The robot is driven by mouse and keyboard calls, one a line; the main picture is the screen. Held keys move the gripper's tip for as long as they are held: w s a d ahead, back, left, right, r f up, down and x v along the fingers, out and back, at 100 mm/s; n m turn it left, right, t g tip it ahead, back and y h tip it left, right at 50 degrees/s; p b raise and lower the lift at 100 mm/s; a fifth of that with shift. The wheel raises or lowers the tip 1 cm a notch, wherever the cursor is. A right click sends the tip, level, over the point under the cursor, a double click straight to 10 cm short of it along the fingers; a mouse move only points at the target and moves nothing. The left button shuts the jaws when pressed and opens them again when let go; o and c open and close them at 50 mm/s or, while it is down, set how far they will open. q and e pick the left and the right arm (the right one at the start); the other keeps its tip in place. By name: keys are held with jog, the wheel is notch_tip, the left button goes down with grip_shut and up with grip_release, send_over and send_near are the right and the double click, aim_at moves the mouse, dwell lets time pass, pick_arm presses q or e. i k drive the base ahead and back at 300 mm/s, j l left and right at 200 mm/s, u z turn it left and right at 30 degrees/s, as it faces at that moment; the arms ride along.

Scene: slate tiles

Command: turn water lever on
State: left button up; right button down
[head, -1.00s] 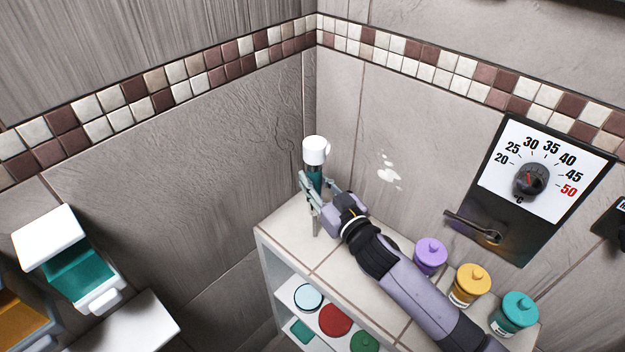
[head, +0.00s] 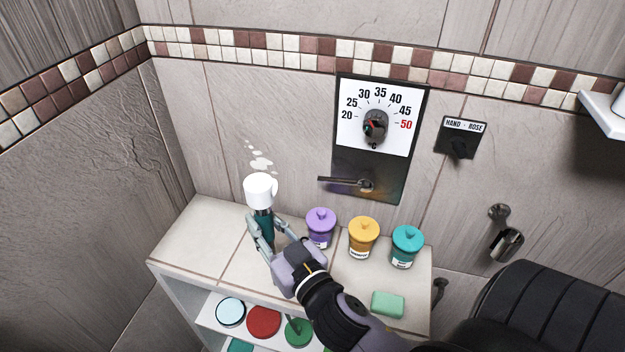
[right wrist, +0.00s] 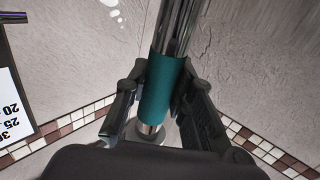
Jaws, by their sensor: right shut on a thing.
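The water lever (head: 342,182) is a metal bar on the dark lower part of the wall panel (head: 370,160). It points left from its round pivot, and its tip also shows at the upper left of the right wrist view (right wrist: 14,16). My right gripper (head: 262,238) is shut on a teal-and-chrome handle (head: 263,226) with a white head (head: 260,188). It holds the handle roughly upright above the shelf, left of and below the lever, apart from it. The right wrist view shows both fingers around the teal band (right wrist: 164,88). My left gripper is out of view.
A dial (head: 375,125) sits above the lever. Purple (head: 320,228), yellow (head: 363,236) and teal (head: 407,246) jars stand on the tiled shelf (head: 205,235), right of my gripper. A green soap bar (head: 388,304) lies in front. A hand/hose switch (head: 460,140) is at right.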

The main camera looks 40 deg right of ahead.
aim_at(365, 182)
jog(key=k+z, duration=0.15)
jog(key=z, duration=0.3)
jog(key=k+z, duration=0.15)
jog(key=z, duration=0.35)
